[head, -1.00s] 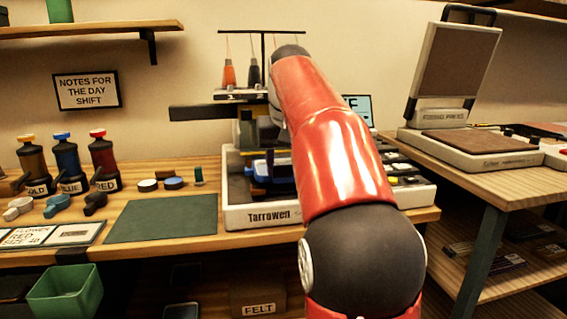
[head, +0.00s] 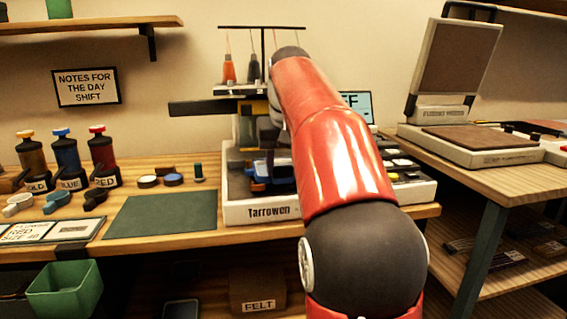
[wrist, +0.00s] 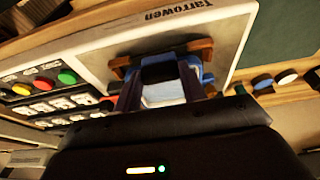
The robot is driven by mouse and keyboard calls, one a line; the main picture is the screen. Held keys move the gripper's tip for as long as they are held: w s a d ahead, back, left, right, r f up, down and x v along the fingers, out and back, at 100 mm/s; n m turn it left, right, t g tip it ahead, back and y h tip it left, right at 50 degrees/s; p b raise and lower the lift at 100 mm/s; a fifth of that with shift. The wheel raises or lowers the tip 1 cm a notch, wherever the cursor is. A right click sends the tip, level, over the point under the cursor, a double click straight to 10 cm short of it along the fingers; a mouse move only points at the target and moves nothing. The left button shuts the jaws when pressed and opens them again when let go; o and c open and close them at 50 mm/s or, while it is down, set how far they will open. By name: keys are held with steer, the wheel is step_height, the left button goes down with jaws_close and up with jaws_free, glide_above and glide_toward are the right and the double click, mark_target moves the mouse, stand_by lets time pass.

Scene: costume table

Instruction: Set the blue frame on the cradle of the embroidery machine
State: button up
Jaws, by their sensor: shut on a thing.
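The embroidery machine (head: 258,212), a pale base marked Tarrowen, stands on the table, and its base also shows in the wrist view (wrist: 215,28). The blue frame (head: 261,172) is low over the dark recess of the base, partly hidden by my red arm. In the wrist view the blue frame (wrist: 206,77) is between the two dark fingers of my gripper (wrist: 163,88), which is shut on it. A brown bar (wrist: 122,66), seemingly part of the cradle, shows just beyond the frame. I cannot tell whether frame and cradle touch.
Coloured buttons (wrist: 47,85) line one side of the machine. A dark green mat (head: 160,215) lies to its left, with small round pads (head: 172,180) and labelled bottles (head: 67,160) behind. A press (head: 470,140) stands on the right table.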

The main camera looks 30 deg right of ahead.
steer(key=shift+f, duration=0.4)
stand_by(0.5)
steer(key=o, duration=1)
steer(key=shift+r, duration=0.1)
steer(key=shift+r+p, duration=0.4)
steer(key=shift+r, duration=1.75)
steer(key=s+r, duration=0.1)
steer(key=s, duration=0.1)
steer(key=s+a+r, duration=0.1)
steer(key=s, duration=0.1)
steer(key=s+r, duration=0.1)
steer(key=shift+s+a, duration=0.3)
steer(key=shift+s, duration=0.1)
